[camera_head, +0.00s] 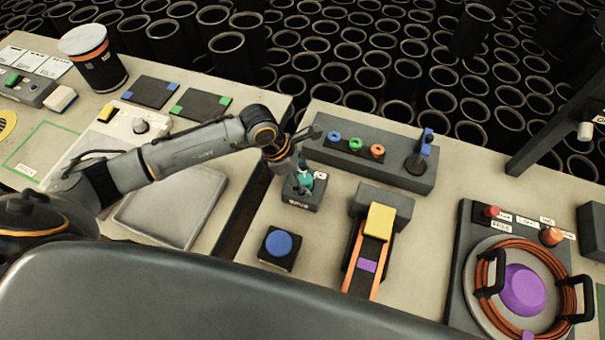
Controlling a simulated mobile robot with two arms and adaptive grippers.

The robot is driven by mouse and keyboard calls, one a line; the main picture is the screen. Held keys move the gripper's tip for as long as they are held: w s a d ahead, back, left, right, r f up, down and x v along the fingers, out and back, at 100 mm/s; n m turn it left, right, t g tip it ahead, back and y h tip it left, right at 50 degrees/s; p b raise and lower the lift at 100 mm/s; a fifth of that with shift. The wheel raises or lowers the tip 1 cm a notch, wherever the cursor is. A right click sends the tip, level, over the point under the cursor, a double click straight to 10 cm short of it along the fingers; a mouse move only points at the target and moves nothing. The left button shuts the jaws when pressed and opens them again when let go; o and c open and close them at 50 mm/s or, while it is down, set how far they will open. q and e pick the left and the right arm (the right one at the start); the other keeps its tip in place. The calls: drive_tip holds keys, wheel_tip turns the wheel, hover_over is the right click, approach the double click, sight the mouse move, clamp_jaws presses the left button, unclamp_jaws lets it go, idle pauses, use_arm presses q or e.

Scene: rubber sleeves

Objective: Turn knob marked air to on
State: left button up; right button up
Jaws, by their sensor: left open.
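A small dark box (301,202) with a pale label on its front stands near the right table's left edge. A teal knob-like part shows on top of it, and a small white label is beside it. The front lettering is too small to read surely. My left gripper (303,178) is open, pointing down right over this box, around or just above the teal part. The fingers hide much of the knob, so I cannot tell whether they touch it or how it is turned. My right gripper is out of view.
A blue button box (280,247) stands in front. A grey block with coloured rings (345,162) and a lever (420,155) lies behind. A yellow-block ramp (379,221) and a coiled orange hose (570,300) are to the right. A gap separates the two tables.

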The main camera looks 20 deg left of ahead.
use_arm(q)
drive_tip(key=shift+c, duration=0.5)
drive_tip(key=c, duration=1.1)
drive_tip(key=shift+o, duration=0.2)
drive_tip(key=shift+f+b, duration=0.15)
drive_tip(key=shift+b, duration=0.45)
drive_tip(key=m+g+b, duration=0.1)
drive_tip(key=m+b, duration=0.2)
drive_tip(key=b, duration=0.2)
drive_tip(key=m+g+b, duration=0.1)
drive_tip(key=m+b, duration=0.3)
drive_tip(key=b, duration=0.2)
drive_tip(key=m+g+b, duration=0.2)
drive_tip(key=m+b, duration=0.1)
drive_tip(key=b, duration=0.3)
drive_tip(key=shift+w+f, duration=0.15)
drive_tip(key=shift+w, duration=0.15)
drive_tip(key=shift+r+m+g+y+b, duration=0.2)
drive_tip(key=shift+m+g+y+b, duration=0.1)
drive_tip(key=shift+m+b, duration=0.7)
drive_tip(key=o, duration=1.2)
drive_tip(key=shift+c, duration=0.2)
drive_tip(key=shift+r, duration=0.1)
drive_tip(key=shift+r, duration=0.1)
